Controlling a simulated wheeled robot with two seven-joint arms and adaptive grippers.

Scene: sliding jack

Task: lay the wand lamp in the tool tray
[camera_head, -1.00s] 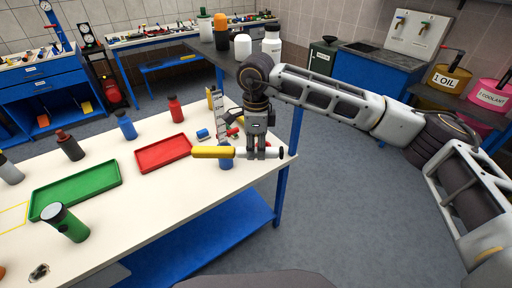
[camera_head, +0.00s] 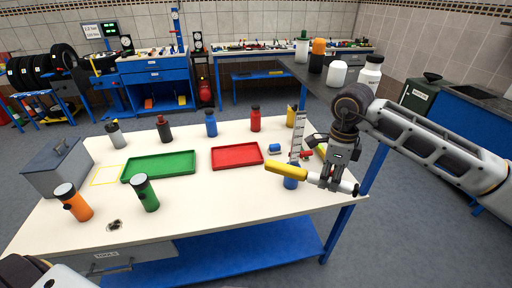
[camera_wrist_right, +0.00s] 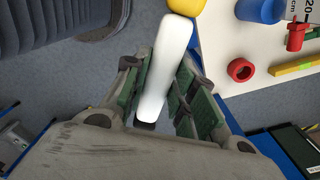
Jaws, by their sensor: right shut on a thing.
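The wand lamp has a yellow handle (camera_head: 286,171) and a white tube with a dark end. My right gripper (camera_head: 328,182) is shut on the white tube, near the table's right front corner. The handle points left. In the right wrist view the white tube (camera_wrist_right: 168,65) lies between the fingers, with part of the yellow handle at the top edge. Two empty shallow trays lie on the table, left of the lamp: a red tray (camera_head: 237,166) and a green tray (camera_head: 160,176). I cannot tell which is the tool tray. My left gripper is out of view.
Several bottles stand along the back. Green (camera_head: 147,195) and orange (camera_head: 76,204) torches stand at the front. A grey toolbox (camera_head: 58,167) sits left.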

